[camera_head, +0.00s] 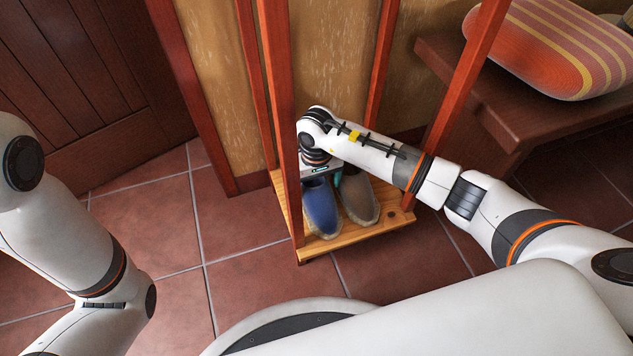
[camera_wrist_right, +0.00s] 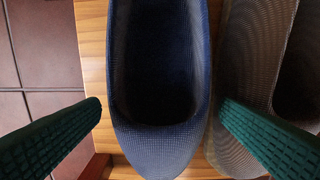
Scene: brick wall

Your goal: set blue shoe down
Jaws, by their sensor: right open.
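The blue shoe (camera_head: 320,207) stands on the wooden bottom shelf (camera_head: 335,246) of a rack, toe toward me. A grey-brown shoe (camera_head: 360,203) stands close on its right. My right gripper (camera_head: 322,178) is over the back part of the blue shoe, partly hidden by my wrist. In the right wrist view the blue shoe (camera_wrist_right: 160,138) lies between two open green fingers.
Red wooden posts (camera_head: 283,120) of the rack rise around the shelf. A wooden bench (camera_head: 490,100) with a striped cushion (camera_head: 545,50) stands at the right. A dark wooden door (camera_head: 85,80) is at the left. The tiled floor (camera_head: 160,235) left of the rack is clear.

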